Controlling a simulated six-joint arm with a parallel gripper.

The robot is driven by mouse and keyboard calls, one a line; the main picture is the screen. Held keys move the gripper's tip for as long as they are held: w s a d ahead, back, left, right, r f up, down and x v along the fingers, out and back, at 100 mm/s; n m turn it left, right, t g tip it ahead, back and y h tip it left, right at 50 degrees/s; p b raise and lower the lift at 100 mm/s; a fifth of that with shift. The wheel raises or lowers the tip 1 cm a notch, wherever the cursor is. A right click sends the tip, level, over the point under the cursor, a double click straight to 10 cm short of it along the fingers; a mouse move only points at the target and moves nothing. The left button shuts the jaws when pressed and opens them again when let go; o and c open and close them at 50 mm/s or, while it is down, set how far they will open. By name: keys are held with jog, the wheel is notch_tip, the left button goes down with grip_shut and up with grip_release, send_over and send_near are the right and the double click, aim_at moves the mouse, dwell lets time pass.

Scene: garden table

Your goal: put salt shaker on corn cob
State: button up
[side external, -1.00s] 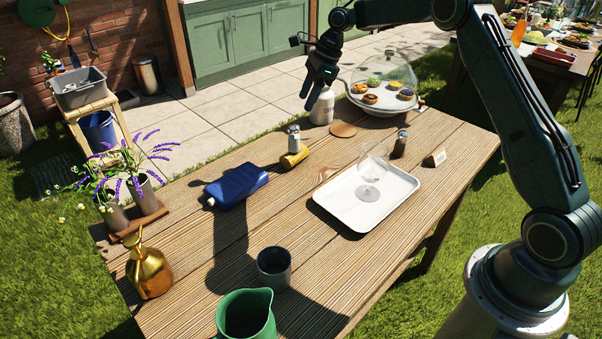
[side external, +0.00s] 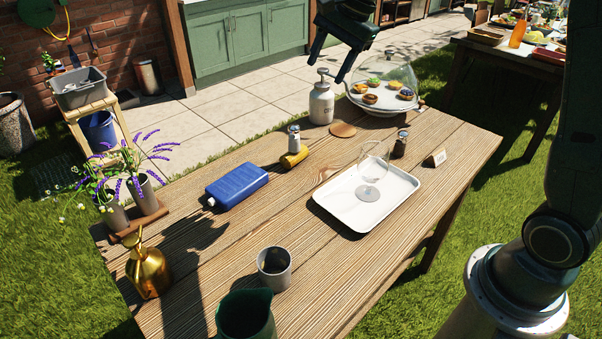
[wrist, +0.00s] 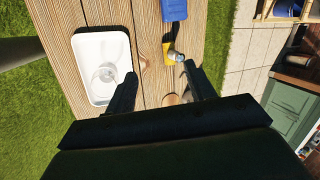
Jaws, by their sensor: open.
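The salt shaker (side external: 294,136), clear with a silver cap and pale contents, is upright at the yellow corn cob (side external: 296,160) near the table's middle. Its base overlaps the cob and it looks to stand on top of it. In the wrist view the shaker (wrist: 176,56) also overlaps the yellow cob (wrist: 167,48). My gripper (side external: 325,70) is open and empty, high above the far end of the table, clear of both. In the wrist view its fingers (wrist: 160,74) are spread, with nothing between them.
A white tray (side external: 338,212) holds a clear glass (side external: 372,165). A dark-filled shaker (side external: 400,146), a pump bottle (side external: 321,103) and a domed cake stand (side external: 372,108) stand beyond. A blue bottle (side external: 238,185) lies left of the cob. A grey cup (side external: 274,277) and green jug (side external: 246,318) stand nearer.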

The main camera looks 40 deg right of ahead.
jog(key=s+a+r+n+t+h, duration=0.15)
jog(key=s+n, duration=0.25)
jog(key=s, duration=0.4)
jog(key=s+a+r+n+g, duration=0.15)
jog(key=s+n, duration=0.25)
jog(key=s, duration=0.4)
jog(key=s+f+n+t, duration=0.2)
jog(key=s+f+n, duration=0.2)
jog(key=s, duration=1)
jog(key=n, duration=0.3)
jog(key=shift+d+n+h, duration=0.2)
jog(key=shift+n+h, duration=0.1)
jog(key=shift+h, duration=0.05)
